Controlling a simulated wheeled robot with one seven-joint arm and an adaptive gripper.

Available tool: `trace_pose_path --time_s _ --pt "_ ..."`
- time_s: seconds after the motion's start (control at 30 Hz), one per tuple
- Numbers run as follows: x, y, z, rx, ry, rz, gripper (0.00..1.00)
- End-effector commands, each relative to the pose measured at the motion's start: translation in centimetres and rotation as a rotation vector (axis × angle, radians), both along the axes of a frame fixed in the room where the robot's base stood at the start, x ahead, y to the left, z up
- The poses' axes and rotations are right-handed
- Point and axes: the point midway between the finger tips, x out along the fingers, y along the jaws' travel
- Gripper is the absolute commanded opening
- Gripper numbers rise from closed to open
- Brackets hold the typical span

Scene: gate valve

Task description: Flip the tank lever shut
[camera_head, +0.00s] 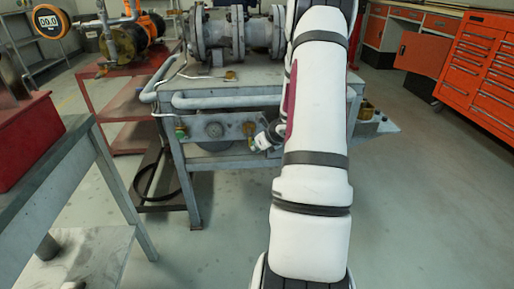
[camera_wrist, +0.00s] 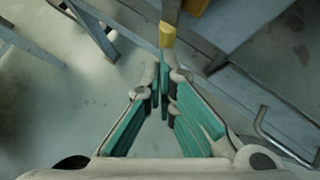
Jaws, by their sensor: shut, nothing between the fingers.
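My gripper (camera_wrist: 163,82) is shut and empty in the wrist view, its teal-padded fingers meeting at the tips. Just beyond the fingertips is a bar with a yellow end (camera_wrist: 167,35), which looks like the lever; I cannot tell whether the fingers touch it. In the head view my gripper (camera_head: 257,143) is small and partly hidden by my arm, at the front of the grey bench (camera_head: 230,92). A brass-coloured round fitting (camera_head: 249,128) is beside it on the bench front. The lever is not clear in the head view.
A large flanged valve (camera_head: 228,35) stands on top. A grey table with a red box (camera_head: 28,135) is at the left. Orange drawers (camera_head: 480,65) stand at the right. The floor at front right is clear.

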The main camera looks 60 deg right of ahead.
Motion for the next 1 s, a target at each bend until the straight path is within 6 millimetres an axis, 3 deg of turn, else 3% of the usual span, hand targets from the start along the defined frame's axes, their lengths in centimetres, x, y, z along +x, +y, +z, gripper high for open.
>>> trace_pose_path --time_s 0.53,1.0 --pt "1.3 0.0 0.0 0.057 -0.073 0.002 0.00" --pt "0.2 -0.9 0.9 0.054 -0.073 0.002 0.00"
